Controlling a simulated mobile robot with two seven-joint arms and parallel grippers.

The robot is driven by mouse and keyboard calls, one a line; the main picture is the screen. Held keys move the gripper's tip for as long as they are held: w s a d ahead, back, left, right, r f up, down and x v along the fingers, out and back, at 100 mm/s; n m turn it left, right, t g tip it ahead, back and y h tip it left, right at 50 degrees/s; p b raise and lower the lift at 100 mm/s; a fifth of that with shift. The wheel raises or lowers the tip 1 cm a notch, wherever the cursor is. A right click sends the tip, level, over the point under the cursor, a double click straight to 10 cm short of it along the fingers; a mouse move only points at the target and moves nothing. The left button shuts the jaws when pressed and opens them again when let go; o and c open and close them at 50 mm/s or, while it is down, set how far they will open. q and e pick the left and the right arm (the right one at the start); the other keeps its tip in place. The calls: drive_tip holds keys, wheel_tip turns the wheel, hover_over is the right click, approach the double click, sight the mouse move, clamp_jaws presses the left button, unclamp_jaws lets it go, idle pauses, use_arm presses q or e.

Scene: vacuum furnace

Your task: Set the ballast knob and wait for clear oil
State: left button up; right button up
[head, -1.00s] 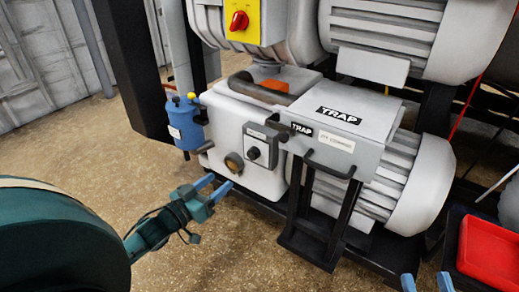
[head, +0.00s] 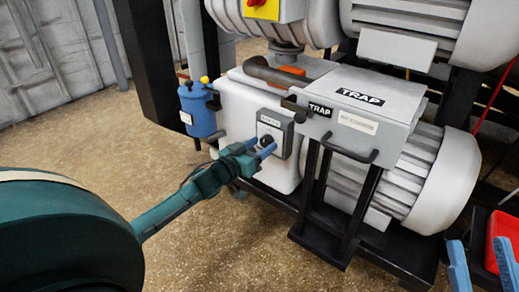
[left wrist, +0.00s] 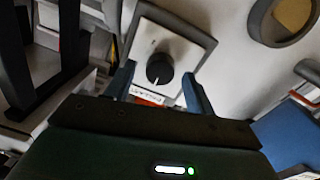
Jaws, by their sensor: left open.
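The ballast knob (head: 267,141) is a round black knob on a grey plate on the front of the pump. In the left wrist view the knob (left wrist: 160,68) has a white pointer line aimed at the label below it. My left gripper (head: 261,147) is open in front of the plate, and its blue fingers stand either side of the knob. I cannot tell whether they touch it. The oil sight glass (left wrist: 290,17), with a tan window, is partly cut off in the left wrist view and hidden behind my gripper in the head view. My right gripper (head: 481,249) is open and empty at lower right.
The grey TRAP box (head: 375,88) with a dark handle overhangs right of the knob, on black legs. A blue canister (head: 197,112) hangs at the pump's left. A red tray (head: 497,230) is behind my right gripper. Floor in front is clear.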

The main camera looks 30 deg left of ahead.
drive_tip(key=shift+r, duration=0.1)
use_arm(q)
drive_tip(key=c, duration=1)
